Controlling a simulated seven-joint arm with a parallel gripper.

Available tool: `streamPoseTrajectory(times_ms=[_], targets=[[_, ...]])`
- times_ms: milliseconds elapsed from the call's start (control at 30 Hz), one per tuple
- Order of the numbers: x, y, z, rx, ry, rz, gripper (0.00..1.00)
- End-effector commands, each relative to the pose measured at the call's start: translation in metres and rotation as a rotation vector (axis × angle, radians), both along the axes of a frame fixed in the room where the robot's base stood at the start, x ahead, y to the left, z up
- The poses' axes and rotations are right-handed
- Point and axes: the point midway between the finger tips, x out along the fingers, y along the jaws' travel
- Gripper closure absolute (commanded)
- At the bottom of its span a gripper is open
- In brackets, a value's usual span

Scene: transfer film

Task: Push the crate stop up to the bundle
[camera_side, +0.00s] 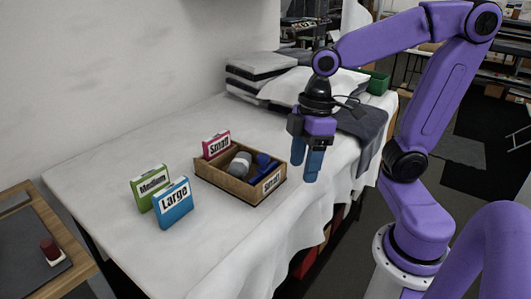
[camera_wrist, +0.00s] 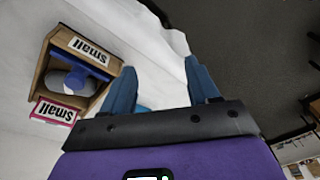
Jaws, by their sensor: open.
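A wooden crate (camera_side: 224,184) with a "Small" label on its front stands on the white-covered table. It also shows in the wrist view (camera_wrist: 42,70). Inside lie a grey rolled bundle (camera_side: 239,164) and a dark blue item (camera_side: 265,164) beside it; I cannot tell whether a separate crate stop is among them. A pink "Small" block (camera_side: 216,145) stands at the crate's far left side, also seen in the wrist view (camera_wrist: 55,112). My gripper (camera_side: 305,170) is open and empty, above the table to the right of the crate. Its blue fingers (camera_wrist: 161,84) are spread in the wrist view.
A green "Medium" block (camera_side: 150,188) and a blue "Large" block (camera_side: 174,204) stand left of the crate. Stacked folded cloths (camera_side: 258,68) and a dark draped cloth (camera_side: 365,125) lie at the back.

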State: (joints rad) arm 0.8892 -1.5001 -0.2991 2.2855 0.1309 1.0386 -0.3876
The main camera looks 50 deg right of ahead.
Motion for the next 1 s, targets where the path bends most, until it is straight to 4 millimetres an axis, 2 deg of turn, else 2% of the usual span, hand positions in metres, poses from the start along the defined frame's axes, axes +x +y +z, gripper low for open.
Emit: streamPoseTrajectory(times_ms=[100, 300, 500, 600, 767, 867, 1000], targets=[[0.029, -0.017, 0.02, 0.045, -0.028, -0.056, 0.4], [0.069, -0.056, 0.055, 0.105, -0.098, -0.121, 0.4], [0.092, -0.094, 0.082, 0.134, -0.174, -0.162, 0.4], [0.097, -0.106, 0.09, 0.138, -0.196, -0.169, 0.4], [0.1, -0.111, 0.092, 0.141, -0.209, -0.171, 0.4], [0.102, -0.109, 0.084, 0.141, -0.207, -0.17, 0.4], [0.106, -0.102, 0.064, 0.141, -0.205, -0.168, 0.4]])
